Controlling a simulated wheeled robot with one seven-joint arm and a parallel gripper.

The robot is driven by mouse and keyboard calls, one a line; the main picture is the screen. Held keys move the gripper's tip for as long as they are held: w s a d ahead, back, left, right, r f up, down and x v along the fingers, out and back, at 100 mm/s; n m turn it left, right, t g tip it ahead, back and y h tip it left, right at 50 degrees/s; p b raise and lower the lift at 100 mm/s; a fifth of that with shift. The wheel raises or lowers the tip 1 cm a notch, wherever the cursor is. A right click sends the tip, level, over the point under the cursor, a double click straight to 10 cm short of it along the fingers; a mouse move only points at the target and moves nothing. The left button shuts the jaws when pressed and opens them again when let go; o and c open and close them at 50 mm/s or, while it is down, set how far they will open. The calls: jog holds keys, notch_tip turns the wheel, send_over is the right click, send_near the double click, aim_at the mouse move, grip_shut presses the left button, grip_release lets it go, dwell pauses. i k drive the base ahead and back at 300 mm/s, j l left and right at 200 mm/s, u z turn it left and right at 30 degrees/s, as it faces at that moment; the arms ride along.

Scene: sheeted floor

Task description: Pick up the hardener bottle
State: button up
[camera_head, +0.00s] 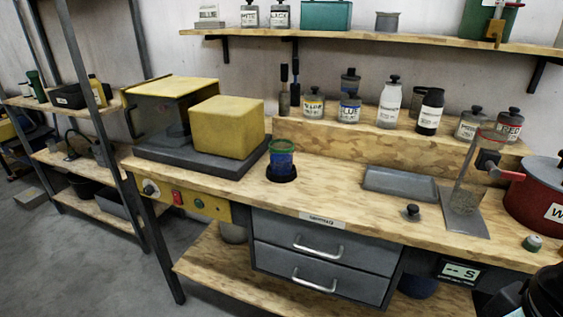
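Two tall bottles stand on the raised wooden ledge at the back of the bench. One is a white bottle (390,103) with a dark cap. The other, just right of it, is a black bottle (430,112) with a white label. Their labels are too small to read, so I cannot tell which one is the hardener bottle. Both are upright and apart from each other. A dark part of my arm shows in the bottom right corner. My gripper's fingers are not visible.
Labelled jars (313,106) flank the bottles. On the bench (330,195) are a yellow box (227,126), a blue-banded cup (282,160), a grey tray (401,182), a stand (464,205) and a red pot (540,188). An upper shelf (380,38) overhangs the ledge.

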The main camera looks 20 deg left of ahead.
aim_at(432, 106)
jog(key=i+j+z, duration=0.4)
jog(key=j, duration=0.15)
jog(key=i+j+z, duration=0.15)
jog(key=j, duration=0.2)
jog(key=i+j+z, duration=0.2)
jog(key=j, duration=0.15)
jog(key=i+j+z, duration=0.2)
jog(key=j, duration=0.15)
jog(key=j+z, duration=0.2)
jog(key=j, duration=0.15)
